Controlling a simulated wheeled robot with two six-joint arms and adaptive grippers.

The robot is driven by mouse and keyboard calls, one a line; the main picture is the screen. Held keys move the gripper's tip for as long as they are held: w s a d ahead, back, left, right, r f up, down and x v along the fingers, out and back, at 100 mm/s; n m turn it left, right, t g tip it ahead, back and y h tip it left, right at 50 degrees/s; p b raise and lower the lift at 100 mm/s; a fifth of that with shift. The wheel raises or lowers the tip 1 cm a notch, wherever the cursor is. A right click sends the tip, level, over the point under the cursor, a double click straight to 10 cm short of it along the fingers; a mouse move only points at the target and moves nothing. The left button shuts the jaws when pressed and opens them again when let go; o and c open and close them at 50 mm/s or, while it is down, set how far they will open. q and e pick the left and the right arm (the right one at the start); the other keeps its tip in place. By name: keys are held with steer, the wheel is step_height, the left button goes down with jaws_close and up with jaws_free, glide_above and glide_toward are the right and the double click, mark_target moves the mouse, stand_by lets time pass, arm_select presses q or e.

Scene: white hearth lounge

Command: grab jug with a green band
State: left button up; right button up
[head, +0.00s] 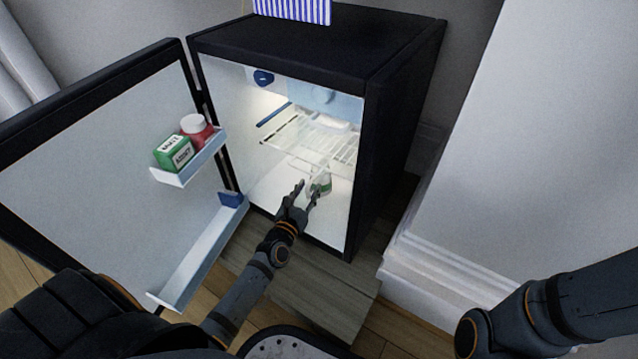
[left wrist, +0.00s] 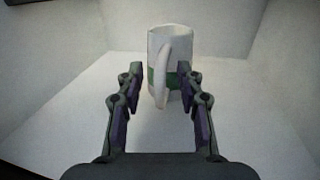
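The jug with a green band (head: 321,183) stands upright on the floor of the open fridge, near its front right. In the left wrist view the white jug (left wrist: 170,45) shows its handle turned toward me, with the green band low on its body. My left gripper (head: 306,189) reaches into the fridge at the jug. In the left wrist view its two fingers (left wrist: 160,84) are apart, one on each side of the handle. I cannot tell whether they touch the jug. The right arm shows at the lower right, but its gripper is out of view.
The black fridge (head: 404,110) stands on a wooden platform (head: 330,290). Its door (head: 90,165) is swung open to the left, with a green box (head: 173,153) and a red jar with a white lid (head: 196,130) on a door shelf. A wire shelf (head: 325,140) lies above the jug. A striped object (head: 292,10) is on top.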

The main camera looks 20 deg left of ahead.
arm_select(q)
jaws_close()
steer(key=shift+r, duration=0.1)
stand_by(0.5)
